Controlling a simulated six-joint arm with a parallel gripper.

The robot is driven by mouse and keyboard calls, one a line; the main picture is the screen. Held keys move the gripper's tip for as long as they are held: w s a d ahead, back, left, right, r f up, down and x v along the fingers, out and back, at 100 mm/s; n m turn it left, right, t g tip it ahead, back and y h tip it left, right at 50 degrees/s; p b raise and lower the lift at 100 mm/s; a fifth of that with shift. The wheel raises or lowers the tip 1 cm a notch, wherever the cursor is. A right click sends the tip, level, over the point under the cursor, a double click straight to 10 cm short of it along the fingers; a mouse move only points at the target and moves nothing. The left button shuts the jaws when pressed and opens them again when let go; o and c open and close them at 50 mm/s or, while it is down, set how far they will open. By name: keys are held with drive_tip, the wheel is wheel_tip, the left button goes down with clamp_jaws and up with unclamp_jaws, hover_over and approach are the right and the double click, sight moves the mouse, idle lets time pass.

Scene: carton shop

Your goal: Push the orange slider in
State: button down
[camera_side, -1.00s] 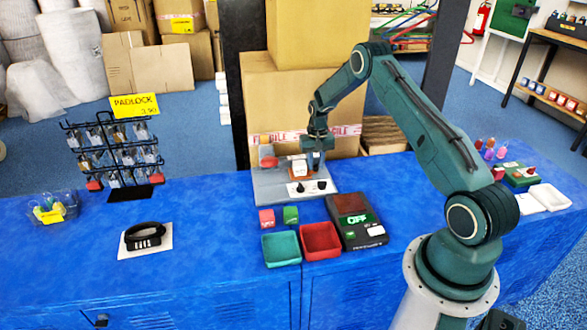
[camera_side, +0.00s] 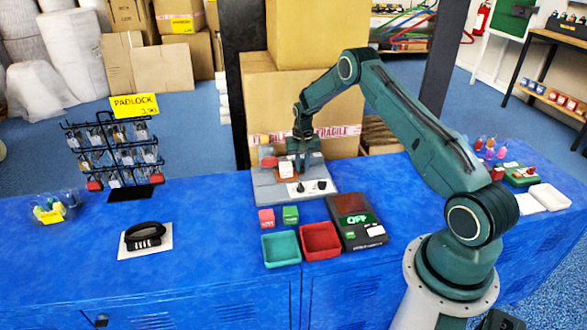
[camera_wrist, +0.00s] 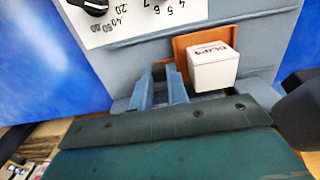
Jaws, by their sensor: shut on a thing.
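The orange slider (camera_wrist: 188,48) lies on the grey device (camera_side: 265,192), with a white lettered block (camera_wrist: 213,66) on it. In the side view the slider (camera_side: 286,176) sits at the back of the device, just left of my gripper (camera_side: 303,170). In the wrist view my gripper (camera_wrist: 160,86) has its fingers close together around a small dark piece beside the slider, seemingly its handle. The fingers hide most of that piece and how it joins the slider.
A white scale panel with black knobs (camera_wrist: 92,5) is at the device's front. A red part (camera_side: 268,160) stands at its back left. Small red and green blocks, a green tray (camera_side: 281,262), a red tray (camera_side: 336,252) and a scale (camera_side: 372,236) stand in front.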

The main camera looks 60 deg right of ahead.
sight(294, 174)
drive_tip(key=shift+w+a, duration=1.05)
drive_tip(key=c, duration=1.6)
unclamp_jaws()
drive_tip(key=shift+c, duration=0.2)
wheel_tip(294, 174, up, 14)
drive_tip(key=shift+f, duration=0.1)
drive_tip(key=shift+o, duration=1.4)
